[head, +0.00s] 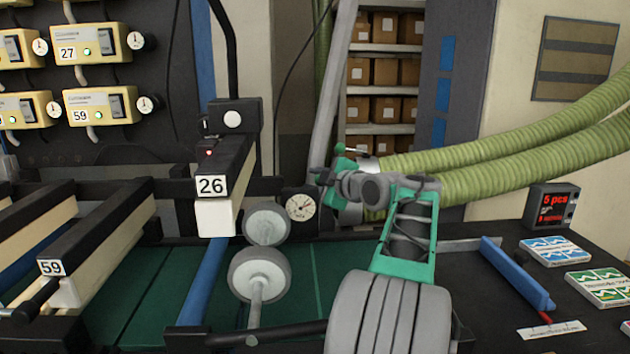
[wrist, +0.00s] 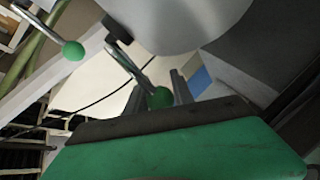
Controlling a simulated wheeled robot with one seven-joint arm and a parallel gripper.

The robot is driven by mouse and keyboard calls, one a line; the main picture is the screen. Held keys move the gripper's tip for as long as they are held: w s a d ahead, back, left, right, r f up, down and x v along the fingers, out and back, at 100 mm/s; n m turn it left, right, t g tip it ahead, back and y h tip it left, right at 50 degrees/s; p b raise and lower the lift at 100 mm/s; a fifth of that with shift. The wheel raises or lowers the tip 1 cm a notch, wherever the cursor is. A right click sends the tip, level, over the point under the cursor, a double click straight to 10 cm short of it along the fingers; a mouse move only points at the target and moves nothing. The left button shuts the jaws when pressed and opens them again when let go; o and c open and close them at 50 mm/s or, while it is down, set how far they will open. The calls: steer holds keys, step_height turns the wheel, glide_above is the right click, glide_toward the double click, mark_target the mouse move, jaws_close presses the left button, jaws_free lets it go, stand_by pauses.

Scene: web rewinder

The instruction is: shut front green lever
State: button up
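Two green ball knobs on thin metal rods show in the wrist view. One lever (wrist: 73,50) is at the upper left, clear of my gripper. The other lever (wrist: 160,97) has its knob between the two grey fingers of my gripper (wrist: 158,90), with apparent space around it. My gripper looks open; I cannot tell whether a finger touches the knob. In the head view a green knob (head: 340,149) stands just above my gripper (head: 322,172), beside the pipe ends. I cannot tell which of the two levers this is. The fingers are small and partly hidden there.
Thick green hoses (head: 500,135) run to the right behind my arm. A round gauge (head: 300,206) and grey rollers (head: 259,275) are left of my gripper. A black arm labelled 26 (head: 212,186) stands farther left. A counter display (head: 551,207) and cards lie at the right.

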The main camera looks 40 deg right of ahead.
jaws_close()
stand_by(0.9)
